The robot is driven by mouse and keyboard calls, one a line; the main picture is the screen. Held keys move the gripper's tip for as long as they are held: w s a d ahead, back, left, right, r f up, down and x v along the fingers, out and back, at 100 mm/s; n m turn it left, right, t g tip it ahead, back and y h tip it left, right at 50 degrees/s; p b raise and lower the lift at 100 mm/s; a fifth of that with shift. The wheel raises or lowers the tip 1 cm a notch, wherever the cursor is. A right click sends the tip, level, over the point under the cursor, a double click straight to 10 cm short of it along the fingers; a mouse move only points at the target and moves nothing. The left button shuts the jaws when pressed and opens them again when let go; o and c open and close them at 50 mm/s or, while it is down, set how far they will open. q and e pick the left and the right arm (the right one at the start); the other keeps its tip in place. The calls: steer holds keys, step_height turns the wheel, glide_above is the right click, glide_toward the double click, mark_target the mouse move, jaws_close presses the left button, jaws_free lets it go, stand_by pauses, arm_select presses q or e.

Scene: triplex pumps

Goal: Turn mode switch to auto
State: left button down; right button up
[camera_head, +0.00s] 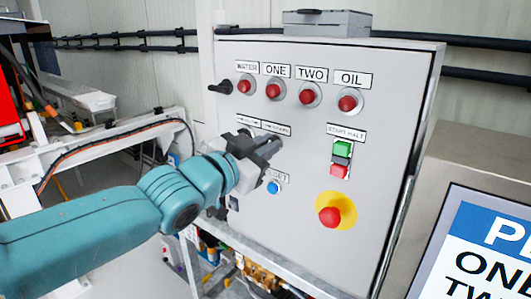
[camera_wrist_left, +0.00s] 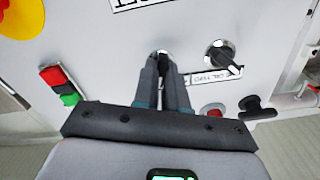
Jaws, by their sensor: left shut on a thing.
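My left gripper (camera_head: 266,150) is at the grey control panel (camera_head: 300,150), just below a small label. In the left wrist view the fingers (camera_wrist_left: 161,72) are shut on a rotary switch knob (camera_wrist_left: 161,54), the mode switch by its place. The fingers cover most of this knob, so its setting cannot be read. A second rotary switch (camera_wrist_left: 222,56), black with a white mark, sits beside it, apart from the fingers. My right gripper is not in view.
Four red lamps line the panel top, one of them under OIL (camera_head: 347,103). The START/HALT buttons (camera_head: 341,157), the yellow-backed red emergency stop (camera_head: 330,216) and the blue RESET button (camera_head: 273,187) are near the gripper. A black handle (camera_head: 220,87) juts out at left.

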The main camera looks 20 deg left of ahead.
arm_select(q)
steer(key=shift+f+m+b, duration=0.2)
steer(key=shift+m+b, duration=0.45)
steer(key=shift+m, duration=1.55)
steer(key=c, duration=1.2)
jaws_free()
steer(key=shift+s+r, duration=0.1)
steer(key=p+v, duration=0.5)
steer(key=v, duration=1.1)
steer(key=shift+s, duration=0.15)
